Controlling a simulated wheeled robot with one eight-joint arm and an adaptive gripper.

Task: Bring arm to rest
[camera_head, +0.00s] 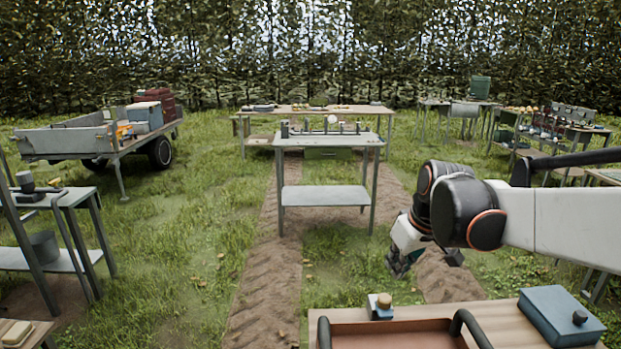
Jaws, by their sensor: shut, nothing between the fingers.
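My arm, white with black joints and orange rings, reaches in from the right edge. Its forearm lies nearly level and the wrist bends downward. My gripper (402,262) hangs pointing down at the right of centre, apart from everything around it. It is shut with nothing held. It shows in front of the grass and a dirt track, beyond the far edge of the near wooden table (500,318). The fingertips are small and dark in this view.
A grey two-level table (325,196) stands ahead. A trailer (70,140) and side table (60,230) stand left. Grass between is open.

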